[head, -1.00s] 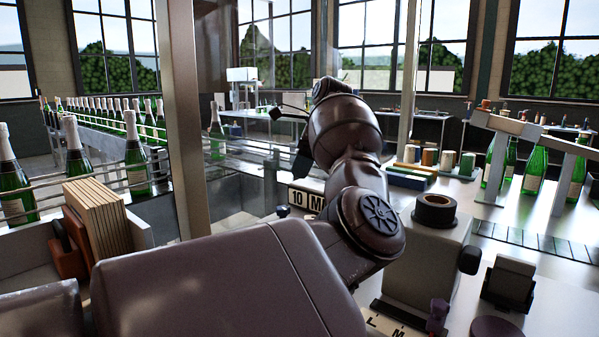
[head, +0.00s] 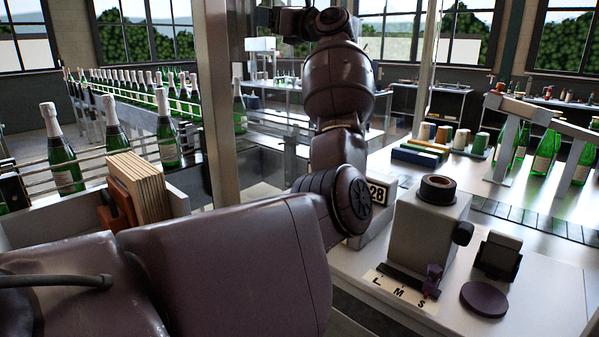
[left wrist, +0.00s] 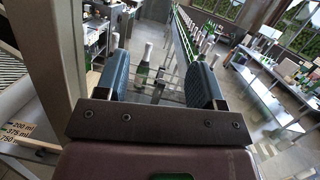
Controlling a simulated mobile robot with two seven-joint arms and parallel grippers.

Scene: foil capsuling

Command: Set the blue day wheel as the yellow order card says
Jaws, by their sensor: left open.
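My left gripper (left wrist: 158,72) is open in the left wrist view, its two blue-grey fingers wide apart with nothing between them. A green bottle seen through the gap stands well beyond them. In the head view my left arm rises through the middle, and the dark hand (head: 290,20) is at the top edge. Behind the forearm, a date display (head: 378,193) shows "28" in white on black at its right end. The rest of its face is hidden by my arm. I cannot make out the blue day wheel or the yellow order card. My right gripper is not in view.
A grey block with a dark ring (head: 437,188) stands right of my arm, with an L, M, S scale (head: 400,291) at its foot. A round purple pad (head: 484,298) lies beside it. Coloured spools and bottles stand behind. Bottles line a conveyor at left.

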